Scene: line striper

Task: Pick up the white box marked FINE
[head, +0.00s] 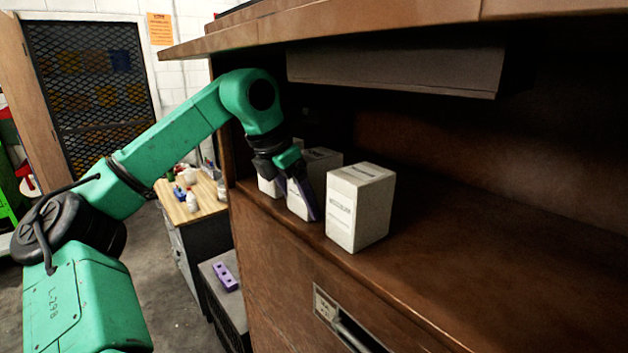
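Three white boxes stand upright in a row on the brown wooden shelf. I cannot tell whether the fingers press on the box. My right gripper is not in view.
A brown panel (400,25) and a grey ledge (395,72) overhang the shelf. The shelf (470,260) is bare right of the nearest box. A wooden-topped table (192,207) with small items and a purple block (225,277) are lower left.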

